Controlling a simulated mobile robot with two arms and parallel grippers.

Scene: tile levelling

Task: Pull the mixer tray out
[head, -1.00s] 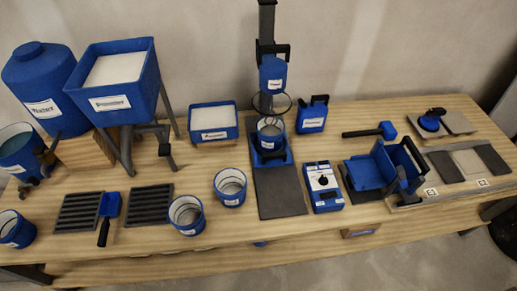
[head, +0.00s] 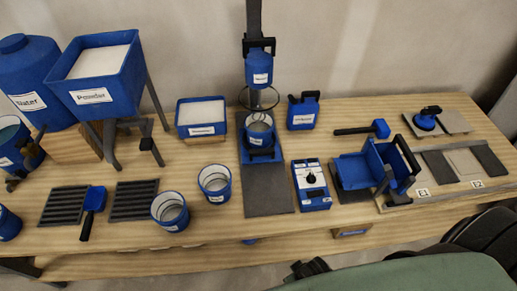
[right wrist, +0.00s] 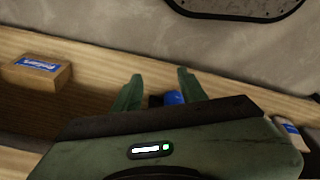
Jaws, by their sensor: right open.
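The mixer stand (head: 254,70) rises at the middle back of the bench in the head view. A blue tray (head: 262,156) sits at its foot, with a cup (head: 260,128) standing on it under the mixer head. A dark flat plate (head: 268,190) extends from it toward the bench front. My right gripper (right wrist: 158,92) is open in the right wrist view, its green fingers apart. A small blue and black thing (right wrist: 174,97) shows between and beyond them; contact cannot be told. My right arm (head: 405,275) shows at the lower right. My left gripper is not in view.
A control box (head: 312,184) stands right of the plate. Two cups (head: 215,184) (head: 171,211) stand left of it. A small blue part (head: 248,241) shows below the bench's front edge. A labelled box (right wrist: 38,72) is at left in the wrist view.

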